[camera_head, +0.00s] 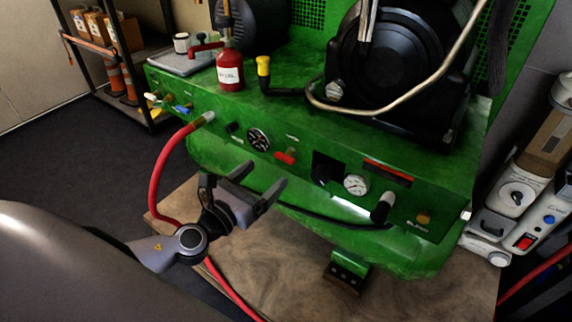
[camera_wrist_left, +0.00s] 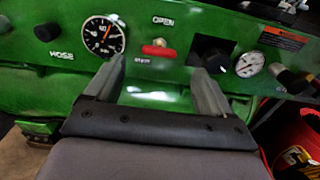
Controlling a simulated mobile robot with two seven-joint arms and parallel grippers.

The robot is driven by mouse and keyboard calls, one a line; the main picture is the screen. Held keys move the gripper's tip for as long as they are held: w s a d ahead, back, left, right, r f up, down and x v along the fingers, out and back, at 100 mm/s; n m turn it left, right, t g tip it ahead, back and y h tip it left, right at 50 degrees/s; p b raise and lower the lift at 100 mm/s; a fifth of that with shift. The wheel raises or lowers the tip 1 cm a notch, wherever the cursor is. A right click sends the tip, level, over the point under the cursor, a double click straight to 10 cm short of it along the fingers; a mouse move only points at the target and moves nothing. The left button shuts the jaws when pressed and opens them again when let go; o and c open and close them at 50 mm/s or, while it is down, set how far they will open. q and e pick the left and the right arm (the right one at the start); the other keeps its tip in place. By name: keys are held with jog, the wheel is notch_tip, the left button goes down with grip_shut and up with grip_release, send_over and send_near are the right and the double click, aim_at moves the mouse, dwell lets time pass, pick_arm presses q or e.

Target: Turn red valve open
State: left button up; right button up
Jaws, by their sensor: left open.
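The red valve (camera_head: 285,157) is a small red handle on the front panel of the green machine (camera_head: 320,135). In the left wrist view the red valve (camera_wrist_left: 156,50) lies roughly level, with a lettered "OPEN" label above it and a second small label below left. My left gripper (camera_head: 262,179) is open and empty, in front of and below the valve. In the left wrist view the fingers of the left gripper (camera_wrist_left: 160,68) point at the panel, one on each side of the valve and apart from it. My right gripper is not in view.
A black gauge (camera_head: 259,139) is left of the valve; a black knob (camera_head: 322,174) and white gauge (camera_head: 356,185) are right. A red hose (camera_head: 165,165) hangs from the panel's left. A red bottle (camera_head: 229,72) stands on top. A shelf (camera_head: 105,50) is at back left.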

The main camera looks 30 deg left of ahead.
aim_at(282, 159)
pick_arm(q)
jog(key=shift+w+d, duration=0.2)
jog(key=shift+w, duration=1.4)
jog(key=shift+w+d, duration=0.2)
jog(key=shift+w, duration=1.4)
jog(key=c, duration=1.1)
